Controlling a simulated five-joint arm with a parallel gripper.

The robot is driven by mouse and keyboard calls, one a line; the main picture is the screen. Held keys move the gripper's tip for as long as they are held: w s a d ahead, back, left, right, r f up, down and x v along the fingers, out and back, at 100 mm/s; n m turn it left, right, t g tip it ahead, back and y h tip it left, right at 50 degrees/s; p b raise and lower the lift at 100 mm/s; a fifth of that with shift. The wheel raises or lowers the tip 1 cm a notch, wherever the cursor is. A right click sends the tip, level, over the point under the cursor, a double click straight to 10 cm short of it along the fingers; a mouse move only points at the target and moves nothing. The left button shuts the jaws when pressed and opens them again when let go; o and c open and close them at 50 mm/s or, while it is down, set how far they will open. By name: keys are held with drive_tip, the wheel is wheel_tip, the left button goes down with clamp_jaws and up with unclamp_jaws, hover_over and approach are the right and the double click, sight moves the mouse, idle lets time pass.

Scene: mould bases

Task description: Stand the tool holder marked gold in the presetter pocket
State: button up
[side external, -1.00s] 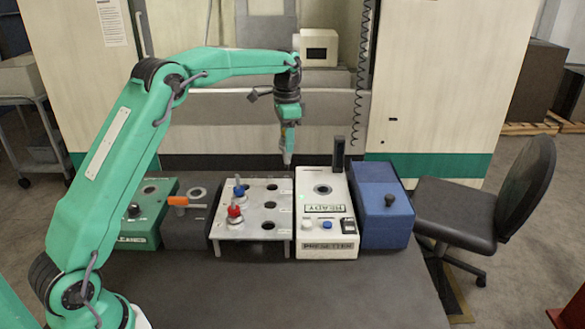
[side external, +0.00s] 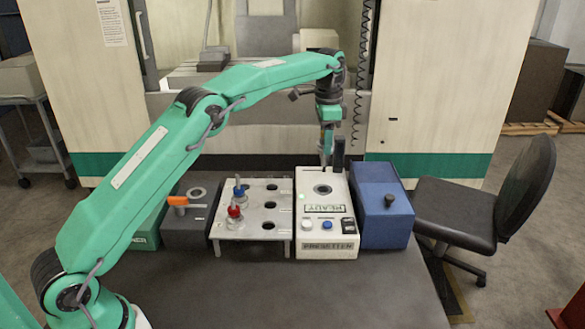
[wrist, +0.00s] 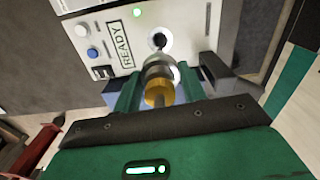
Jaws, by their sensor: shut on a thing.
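My gripper (wrist: 160,82) is shut on the gold-marked tool holder (wrist: 158,92), whose gold band and grey metal body show between the fingers in the wrist view. In the side view my gripper (side external: 326,150) is above the back part of the white presetter (side external: 309,228). The presetter's round dark pocket (side external: 322,189) is on its top. In the wrist view the pocket (wrist: 158,40) lies just beyond the holder's far end, and I cannot tell how large the gap is.
A dark post (side external: 339,156) stands at the presetter's back, close beside my gripper. A blue box (side external: 386,225) is to the right. A pale rack (side external: 270,206) on the left has empty holes and holders with red (side external: 234,212) and blue (side external: 239,190) tops.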

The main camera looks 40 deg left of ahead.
sight(324, 171)
drive_tip(key=shift+f, duration=6.05)
drive_tip(key=o, duration=1.3)
drive_tip(key=shift+o, duration=0.8)
drive_tip(key=shift+f, duration=0.1)
drive_tip(key=shift+r, duration=3.95)
